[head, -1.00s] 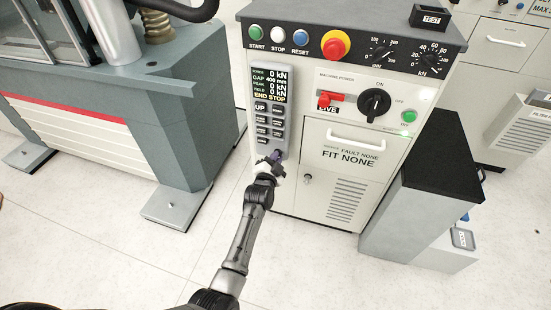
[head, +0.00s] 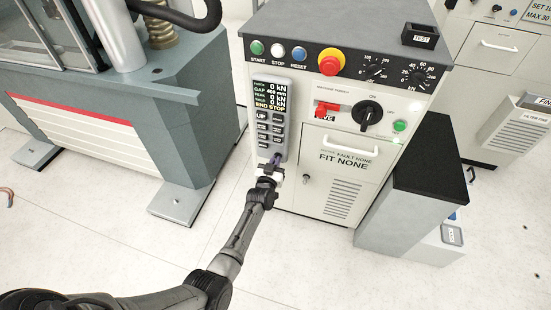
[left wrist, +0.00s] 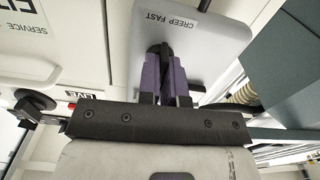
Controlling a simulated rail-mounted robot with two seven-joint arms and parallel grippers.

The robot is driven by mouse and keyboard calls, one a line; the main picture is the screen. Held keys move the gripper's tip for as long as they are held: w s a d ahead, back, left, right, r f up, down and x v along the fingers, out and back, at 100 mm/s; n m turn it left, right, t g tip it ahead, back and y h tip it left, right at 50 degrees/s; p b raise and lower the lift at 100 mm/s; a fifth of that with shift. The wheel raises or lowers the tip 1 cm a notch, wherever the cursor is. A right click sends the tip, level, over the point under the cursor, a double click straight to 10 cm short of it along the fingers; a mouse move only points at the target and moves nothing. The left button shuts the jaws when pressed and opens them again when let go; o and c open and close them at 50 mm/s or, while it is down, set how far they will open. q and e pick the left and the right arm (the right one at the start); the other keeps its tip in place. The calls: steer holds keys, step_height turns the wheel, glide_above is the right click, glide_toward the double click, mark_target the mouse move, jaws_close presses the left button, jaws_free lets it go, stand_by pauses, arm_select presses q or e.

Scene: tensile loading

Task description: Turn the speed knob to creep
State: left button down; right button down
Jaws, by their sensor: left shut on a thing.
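The speed knob (left wrist: 158,50) is a small dark knob on the grey handset face, beside the words CREEP FAST in the left wrist view. My left gripper (left wrist: 163,66), with purple fingers, is shut on it. The fingers cover much of the knob, and I cannot tell which word it points to. In the head view, my left gripper (head: 275,163) is at the lower end of the handset (head: 285,144), where it hides the knob. The handset hangs on the left of the cabinet front, with its display and several buttons above. My right gripper is not in view.
The control cabinet (head: 330,185) carries a red emergency button (head: 331,62), a black rotary switch (head: 371,112) and a red power lever (head: 326,108). A large grey-green machine (head: 180,120) stands at left. A dark-topped grey box (head: 430,180) stands at right. Clear floor lies in front.

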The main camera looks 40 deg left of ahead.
arm_select(q)
steer(key=n+p, duration=0.1)
steer(key=n, duration=0.3)
steer(key=shift+r+n, duration=0.1)
steer(key=shift+n, duration=0.2)
steer(key=n, duration=0.2)
steer(key=shift+n, duration=0.9)
steer(key=c, duration=1.3)
jaws_free()
steer(key=shift+p, duration=0.3)
